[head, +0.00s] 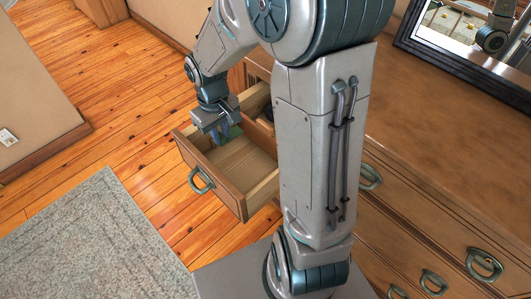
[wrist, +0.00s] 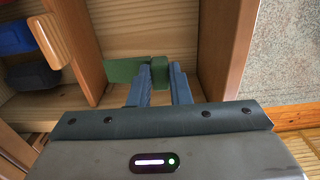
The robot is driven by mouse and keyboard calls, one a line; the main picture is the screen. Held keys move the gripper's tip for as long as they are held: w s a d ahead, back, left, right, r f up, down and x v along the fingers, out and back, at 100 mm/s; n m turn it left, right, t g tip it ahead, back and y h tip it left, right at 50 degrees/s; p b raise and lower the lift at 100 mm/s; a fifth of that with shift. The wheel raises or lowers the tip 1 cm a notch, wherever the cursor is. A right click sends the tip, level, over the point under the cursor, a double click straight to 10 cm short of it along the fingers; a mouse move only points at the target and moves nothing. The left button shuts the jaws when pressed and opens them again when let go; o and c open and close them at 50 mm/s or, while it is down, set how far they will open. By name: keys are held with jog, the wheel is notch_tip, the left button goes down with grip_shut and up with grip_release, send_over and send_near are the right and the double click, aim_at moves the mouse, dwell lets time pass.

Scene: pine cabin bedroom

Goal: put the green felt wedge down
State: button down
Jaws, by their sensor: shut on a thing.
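The green felt wedge (wrist: 124,70) shows in the wrist view between and beside my blue-grey fingertips. My gripper (wrist: 160,72) is shut on it. The wedge is over the larger, otherwise bare compartment, near the divider (wrist: 88,60). I cannot tell whether it touches the drawer floor. Part of the wedge is hidden by the fingers.
Across the divider, another compartment holds a wood-coloured block (wrist: 50,38), a blue thing (wrist: 14,38) and a dark thing (wrist: 34,76). The drawer's side wall (wrist: 226,45) stands close to the right of my fingers. A dresser top (head: 440,120) with a dark-framed mirror (head: 470,68) is at the right.

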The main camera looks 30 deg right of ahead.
notch_tip(320, 180, down, 10)
jog(key=shift+f+b, duration=0.1)
jog(key=shift+b, duration=0.6)
jog(key=shift+f, duration=0.1)
jog(key=c, duration=1.3)
grip_release()
jog(key=shift+c, duration=0.2)
